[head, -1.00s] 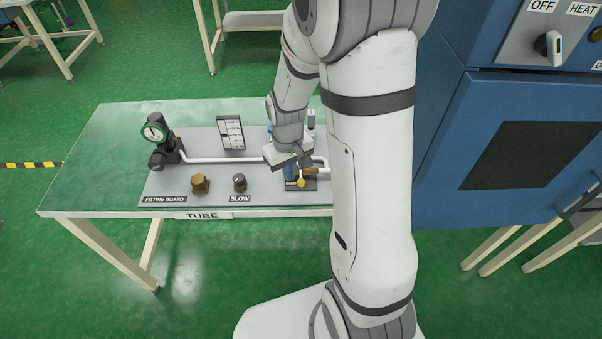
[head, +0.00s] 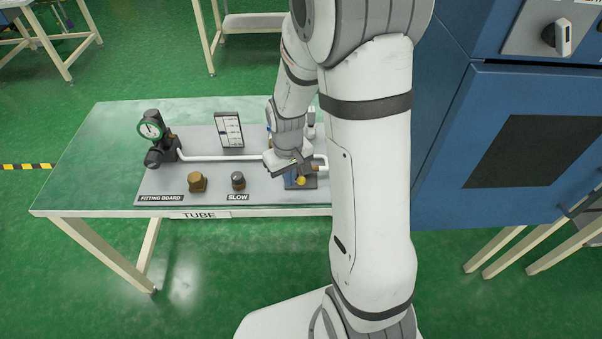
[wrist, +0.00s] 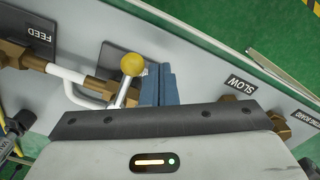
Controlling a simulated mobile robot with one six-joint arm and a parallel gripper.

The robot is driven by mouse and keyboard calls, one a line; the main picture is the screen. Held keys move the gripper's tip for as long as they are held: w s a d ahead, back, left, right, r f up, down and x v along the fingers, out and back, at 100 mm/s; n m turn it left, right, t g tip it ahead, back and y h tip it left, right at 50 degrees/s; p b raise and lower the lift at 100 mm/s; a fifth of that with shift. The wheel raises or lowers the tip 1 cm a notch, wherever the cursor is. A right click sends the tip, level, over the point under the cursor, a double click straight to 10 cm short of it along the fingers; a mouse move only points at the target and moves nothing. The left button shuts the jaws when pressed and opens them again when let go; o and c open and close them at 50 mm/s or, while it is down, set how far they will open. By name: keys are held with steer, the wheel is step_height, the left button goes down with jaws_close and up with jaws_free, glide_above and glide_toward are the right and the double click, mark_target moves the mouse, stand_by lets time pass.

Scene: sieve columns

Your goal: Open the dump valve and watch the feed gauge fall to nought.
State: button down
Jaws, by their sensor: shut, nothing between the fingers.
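A valve lever with a yellow ball knob (wrist: 132,64) stands on a brass fitting (wrist: 98,86) in the wrist view; the knob also shows in the head view (head: 301,180). I cannot read a name on this valve. My gripper (wrist: 158,78) is shut and empty, its blue fingers close beside the lever on the right; I cannot tell whether they touch it. In the head view, my gripper (head: 290,181) is low over the board, partly hiding the valve. A round gauge with a green rim (head: 151,130) stands at the board's left; its scale is too small to read.
A FEED plate (wrist: 40,37) is near the white pipe (wrist: 72,82). A brass knob (head: 198,182), a dark knob (head: 238,181) by the SLOW label and an upright white card (head: 229,130) share the board. A blue cabinet (head: 440,180) stands right; the bench's left end is clear.

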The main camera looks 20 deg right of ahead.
mark_target(303, 179)
steer(key=shift+s+d, duration=0.55)
steer(key=shift+d, duration=0.2)
steer(key=shift+s+d, duration=0.3)
steer(key=shift+d, duration=0.55)
steer(key=shift+s+d, duration=0.15)
steer(key=shift+d, duration=0.6)
